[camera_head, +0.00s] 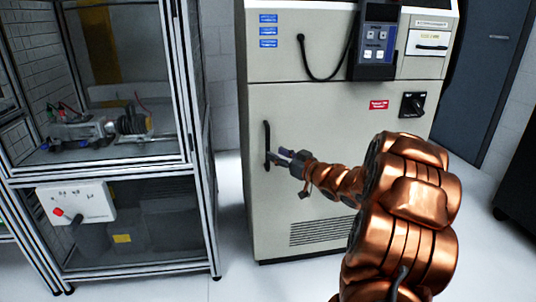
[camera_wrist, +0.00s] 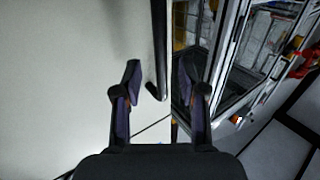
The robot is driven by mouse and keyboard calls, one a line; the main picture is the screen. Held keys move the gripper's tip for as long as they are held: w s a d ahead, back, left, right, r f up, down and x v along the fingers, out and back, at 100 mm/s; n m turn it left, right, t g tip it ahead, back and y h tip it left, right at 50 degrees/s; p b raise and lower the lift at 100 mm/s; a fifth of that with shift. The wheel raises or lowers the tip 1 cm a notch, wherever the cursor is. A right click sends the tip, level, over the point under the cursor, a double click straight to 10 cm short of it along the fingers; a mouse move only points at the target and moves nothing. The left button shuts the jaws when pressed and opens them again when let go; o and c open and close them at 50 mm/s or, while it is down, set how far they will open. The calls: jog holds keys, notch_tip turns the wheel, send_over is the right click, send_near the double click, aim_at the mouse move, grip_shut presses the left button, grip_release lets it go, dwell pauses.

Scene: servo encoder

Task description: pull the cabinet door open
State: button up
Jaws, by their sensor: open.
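The beige cabinet (camera_head: 340,60) stands at the centre of the head view. Its closed-looking door (camera_head: 330,115) has a black vertical handle (camera_head: 267,140) at its left edge. My gripper (camera_head: 279,155) is at the lower part of the handle, reaching in from the right. In the wrist view my gripper (camera_wrist: 160,78) has its two fingers well apart. The handle (camera_wrist: 158,45) runs down between them in the picture, and its lower end shows there. I see no finger pressed on it. The pale door face (camera_wrist: 70,70) fills the left of that view.
A metal-framed glass enclosure (camera_head: 190,100) with equipment stands left of the cabinet, with a narrow gap between. A control pendant (camera_head: 376,45) hangs on the cabinet's upper front. A black rotary switch (camera_head: 413,105) sits at the door's upper right. Floor (camera_head: 235,240) shows in front.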

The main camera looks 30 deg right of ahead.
aim_at(268, 167)
jog(key=shift+w+a+b, duration=0.25)
jog(key=shift+w+b, duration=0.1)
jog(key=shift+w, duration=0.9)
jog(key=shift+w+a+b, duration=0.25)
jog(key=shift+w+b, duration=0.1)
jog(key=shift+w, duration=0.9)
jog(key=shift+c, duration=0.2)
grip_shut()
